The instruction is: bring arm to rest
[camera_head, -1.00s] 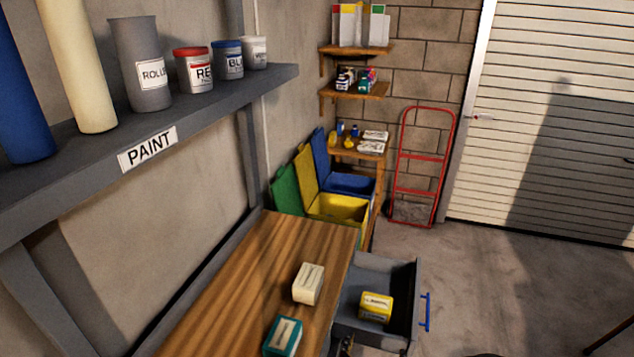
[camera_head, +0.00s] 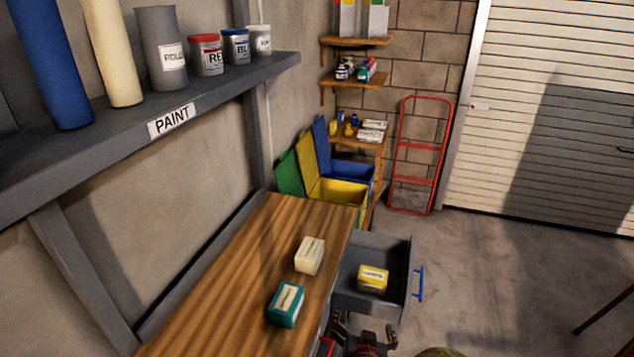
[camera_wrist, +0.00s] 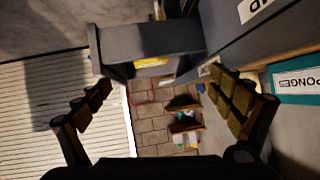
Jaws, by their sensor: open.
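My gripper (camera_wrist: 160,82) is open in the wrist view, its two dark segmented fingers wide apart with nothing between them. In the head view, parts of my arm show at the bottom edge, in front of the open grey drawer (camera_head: 391,247). The drawer has a blue handle (camera_head: 420,284) and holds a yellow box (camera_head: 373,278). The drawer (camera_wrist: 150,38) and part of the yellow box (camera_wrist: 152,62) also show beyond the fingers in the wrist view.
A cream box (camera_head: 310,256) and a teal box (camera_head: 286,304) sit on the wooden worktop (camera_head: 215,285). The PAINT shelf (camera_head: 120,136) overhangs at left. Green, yellow and blue bins (camera_head: 345,190) and a red hand truck (camera_head: 418,155) stand behind. Floor at right is mostly clear.

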